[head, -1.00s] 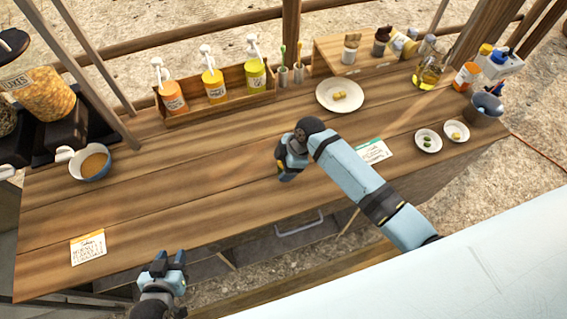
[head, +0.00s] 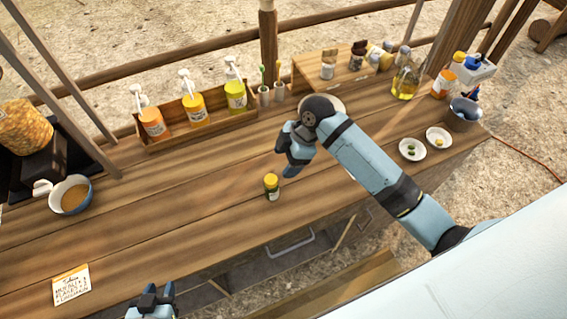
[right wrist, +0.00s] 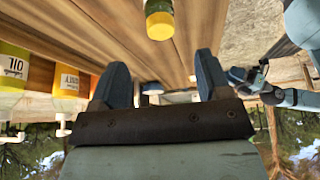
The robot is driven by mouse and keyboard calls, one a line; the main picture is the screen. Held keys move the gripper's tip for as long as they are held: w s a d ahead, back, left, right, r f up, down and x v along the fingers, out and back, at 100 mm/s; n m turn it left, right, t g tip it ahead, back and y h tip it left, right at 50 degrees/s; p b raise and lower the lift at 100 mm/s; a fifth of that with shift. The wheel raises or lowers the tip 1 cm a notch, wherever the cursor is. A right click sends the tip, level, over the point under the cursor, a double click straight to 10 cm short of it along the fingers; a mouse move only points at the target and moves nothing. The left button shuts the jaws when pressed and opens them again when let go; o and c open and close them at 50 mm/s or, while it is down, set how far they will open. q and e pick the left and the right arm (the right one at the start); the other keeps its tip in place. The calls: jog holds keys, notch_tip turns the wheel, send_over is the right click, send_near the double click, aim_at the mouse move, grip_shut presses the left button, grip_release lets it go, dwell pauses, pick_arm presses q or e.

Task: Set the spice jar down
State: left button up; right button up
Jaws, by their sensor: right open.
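The spice jar (head: 272,187), small with a yellow lid and a dark green and yellow body, stands upright on the wooden counter (head: 215,215) near its front edge. My right gripper (head: 288,160) is open and empty, just up and to the right of the jar and apart from it. In the right wrist view the jar (right wrist: 159,20) shows at the top, beyond the spread fingertips (right wrist: 160,75). My left gripper (head: 153,295) is at the bottom edge, in front of the counter, with two fingers apart and nothing seen between them.
A bottle rack (head: 195,122) stands at the back. A bowl (head: 70,195) and a label card (head: 71,285) are at the left. My right forearm partly hides a plate (head: 337,103). Small dishes (head: 412,149) are at the right. The counter left of the jar is clear.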

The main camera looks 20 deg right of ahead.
jog(key=s+f+m+t, duration=0.2)
jog(key=s+f+m, duration=0.1)
jog(key=s+f+m+t, duration=0.3)
jog(key=s+f+m, duration=0.1)
jog(key=s+f+m+t+h, duration=0.1)
jog(key=s+f+m+t, duration=0.1)
jog(key=s+f+m, duration=0.1)
jog(key=shift+s+d+f+m+t, duration=0.2)
jog(key=shift+s+d+m+t, duration=0.15)
jog(key=shift+s, duration=0.2)
jog(key=s+d+m+t, duration=0.1)
jog(key=s+m+t, duration=0.1)
jog(key=s, duration=0.4)
jog(key=shift+r+m+t+h, duration=0.2)
jog(key=shift+m+t+h, duration=0.2)
jog(key=shift+m, duration=0.15)
jog(key=shift+d, duration=0.1)
